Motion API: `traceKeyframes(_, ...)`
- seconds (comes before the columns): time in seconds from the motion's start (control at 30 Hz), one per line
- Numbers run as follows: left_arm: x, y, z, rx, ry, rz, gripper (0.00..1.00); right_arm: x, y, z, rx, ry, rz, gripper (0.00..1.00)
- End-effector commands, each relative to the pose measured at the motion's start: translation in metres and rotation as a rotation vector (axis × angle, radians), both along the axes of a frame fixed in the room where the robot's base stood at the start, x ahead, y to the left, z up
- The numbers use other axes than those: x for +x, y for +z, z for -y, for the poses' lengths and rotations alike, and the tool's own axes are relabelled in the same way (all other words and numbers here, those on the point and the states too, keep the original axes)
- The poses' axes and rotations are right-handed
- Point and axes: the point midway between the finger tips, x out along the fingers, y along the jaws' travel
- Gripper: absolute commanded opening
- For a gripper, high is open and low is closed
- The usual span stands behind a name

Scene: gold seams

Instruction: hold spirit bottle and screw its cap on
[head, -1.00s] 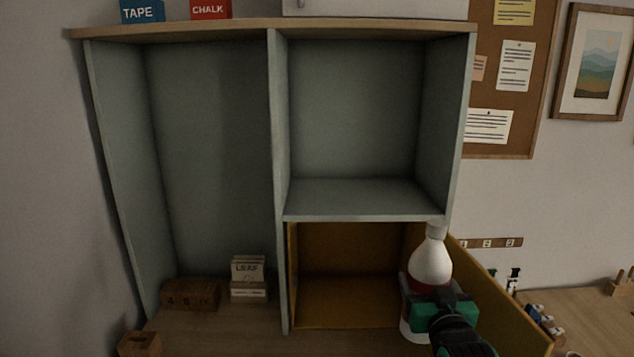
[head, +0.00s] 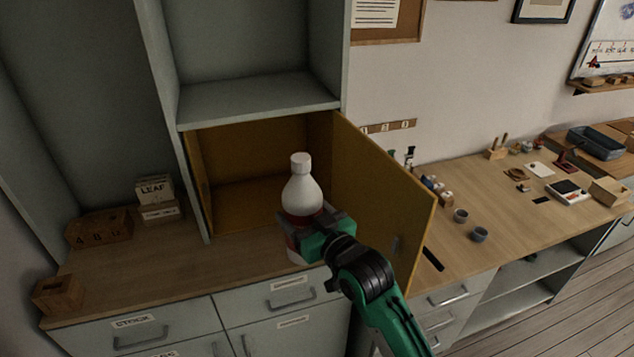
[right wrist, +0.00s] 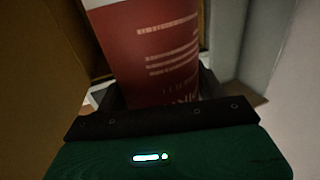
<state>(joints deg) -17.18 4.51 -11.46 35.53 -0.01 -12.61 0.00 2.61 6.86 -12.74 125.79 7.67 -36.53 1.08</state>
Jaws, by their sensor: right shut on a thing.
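The spirit bottle (head: 301,190) is white with a red label and stands upright in front of the open yellow cupboard compartment. A white cap (head: 301,162) sits at the top of its neck; I cannot tell how tight it is. My right gripper (head: 307,224) is shut around the bottle's labelled body. In the right wrist view the red label (right wrist: 150,50) fills the space between the fingers. Whether the bottle's base touches the counter is hard to tell. My left gripper is not in view.
The yellow cupboard door (head: 385,190) stands open just right of the bottle. The LEAF box (head: 154,190) and wooden blocks (head: 98,228) are on the counter (head: 140,270) at left. The counter left of the bottle is clear.

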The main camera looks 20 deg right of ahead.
Motion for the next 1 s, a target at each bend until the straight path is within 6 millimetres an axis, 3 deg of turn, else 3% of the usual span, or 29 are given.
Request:
traceKeyframes(0.5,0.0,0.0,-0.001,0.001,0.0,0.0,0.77,-0.044,-0.076,-0.072,-0.002,0.323,0.003,0.19)
traceKeyframes(0.7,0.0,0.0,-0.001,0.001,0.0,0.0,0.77,-0.052,-0.09,-0.086,0.0,0.385,0.004,0.19)
traceKeyframes(1.0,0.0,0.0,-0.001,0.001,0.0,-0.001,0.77,-0.055,-0.094,-0.09,0.003,0.401,0.004,0.19)
